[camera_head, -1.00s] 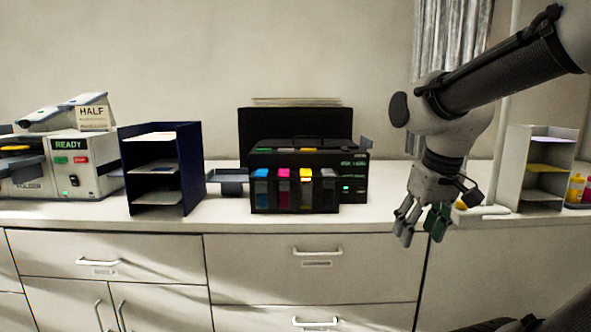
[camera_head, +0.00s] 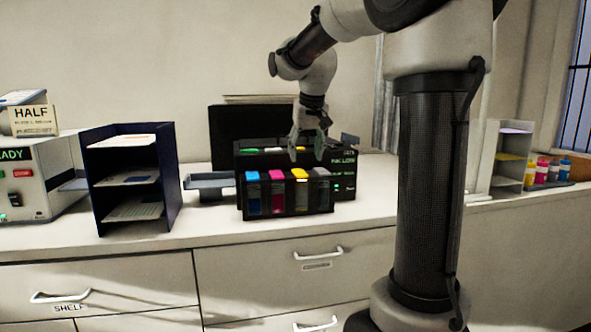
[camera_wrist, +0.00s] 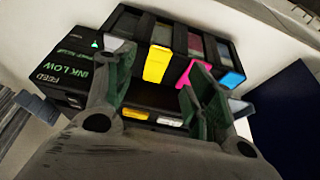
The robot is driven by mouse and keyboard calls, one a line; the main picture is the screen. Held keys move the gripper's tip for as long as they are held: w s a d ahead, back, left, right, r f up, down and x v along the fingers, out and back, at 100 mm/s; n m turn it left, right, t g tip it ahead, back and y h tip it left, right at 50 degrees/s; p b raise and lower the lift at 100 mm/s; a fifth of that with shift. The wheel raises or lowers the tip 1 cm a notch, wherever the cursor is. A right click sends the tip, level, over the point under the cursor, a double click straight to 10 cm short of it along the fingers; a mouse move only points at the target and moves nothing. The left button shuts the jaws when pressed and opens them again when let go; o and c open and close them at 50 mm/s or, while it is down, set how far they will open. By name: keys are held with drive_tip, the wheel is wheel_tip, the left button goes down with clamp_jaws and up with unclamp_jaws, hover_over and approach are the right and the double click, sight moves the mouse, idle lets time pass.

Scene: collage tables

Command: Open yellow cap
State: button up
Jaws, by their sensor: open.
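The black ink printer (camera_head: 345,170) stands on the counter with a row of ink tanks along its front. The yellow cap (camera_head: 300,174) tops one of these tanks, between the magenta cap (camera_head: 276,174) and the grey one (camera_head: 320,172). The yellow cap looks shut. In the wrist view the yellow cap (camera_wrist: 157,64) lies ahead of my gripper, roughly between its fingers. My gripper (camera_head: 306,156) is open and empty, above the front of the printer. It also shows in the wrist view (camera_wrist: 160,75), with its green fingers apart. I cannot tell whether it touches anything.
A dark blue shelf rack (camera_head: 172,180) stands left of the printer, with a grey tray (camera_head: 208,181) between them. Ink bottles (camera_head: 548,172) and a white rack (camera_head: 512,160) stand at the right. The counter front is clear.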

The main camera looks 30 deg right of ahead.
sight(302, 175)
drive_tip(key=x, duration=0.6)
drive_tip(key=shift+w+f, duration=0.15)
drive_tip(key=shift+f, duration=0.25)
drive_tip(key=shift+c, duration=0.3)
drive_tip(key=shift+r, duration=0.1)
clamp_jaws()
